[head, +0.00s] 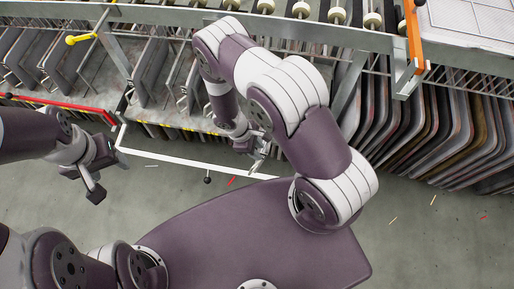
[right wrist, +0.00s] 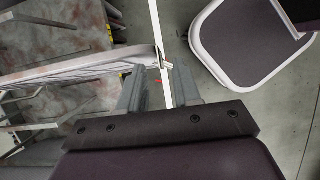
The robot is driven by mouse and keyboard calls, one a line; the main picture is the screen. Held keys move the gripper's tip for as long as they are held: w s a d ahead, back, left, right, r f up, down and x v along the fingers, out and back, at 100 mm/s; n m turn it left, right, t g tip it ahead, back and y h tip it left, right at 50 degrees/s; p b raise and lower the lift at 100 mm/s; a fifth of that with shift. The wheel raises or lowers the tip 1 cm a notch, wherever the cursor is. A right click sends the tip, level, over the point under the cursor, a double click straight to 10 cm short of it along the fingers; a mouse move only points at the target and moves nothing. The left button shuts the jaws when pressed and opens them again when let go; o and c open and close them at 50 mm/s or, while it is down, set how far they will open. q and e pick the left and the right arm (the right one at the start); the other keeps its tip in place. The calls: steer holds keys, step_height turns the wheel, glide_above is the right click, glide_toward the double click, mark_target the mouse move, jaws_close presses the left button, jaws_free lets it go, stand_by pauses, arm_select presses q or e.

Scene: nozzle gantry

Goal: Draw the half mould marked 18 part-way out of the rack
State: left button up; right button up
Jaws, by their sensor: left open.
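Several half moulds stand close together on edge in the rack, dark grey ones at the left (head: 75,50) and worn, brownish ones at the right (head: 440,130) in the head view. I cannot read the mark 18 on any of them. My right gripper (head: 258,152) is at the rack's front, by the white rail (head: 190,160). In the right wrist view its two fingers (right wrist: 157,88) stand apart, with a grey plate's light edge (right wrist: 95,66) reaching the gap; contact is unclear. My left gripper (head: 93,178) is open and empty, left of the rail.
A red bar (head: 60,104) runs along the rack's front left. An orange upright (head: 413,35) stands at the upper right, with a pale panel (head: 470,22) behind it. White rollers (head: 301,9) line the top.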

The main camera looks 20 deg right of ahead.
steer(key=v, duration=1.2)
steer(key=shift+p, duration=0.3)
steer(key=shift+r, duration=0.1)
steer(key=s+d+r+m+t+y+p, duration=0.1)
steer(key=r+m, duration=0.4)
steer(key=r, duration=0.6)
steer(key=s+d+r+m+t+y+p, duration=0.2)
steer(key=s+d+r+m+t, duration=0.1)
steer(key=r, duration=0.8)
steer(key=s+d+m, duration=0.1)
steer(key=m, duration=0.1)
steer(key=shift+s+m+y, duration=0.35)
steer(key=shift+m+y, duration=0.05)
steer(key=shift+r, duration=0.15)
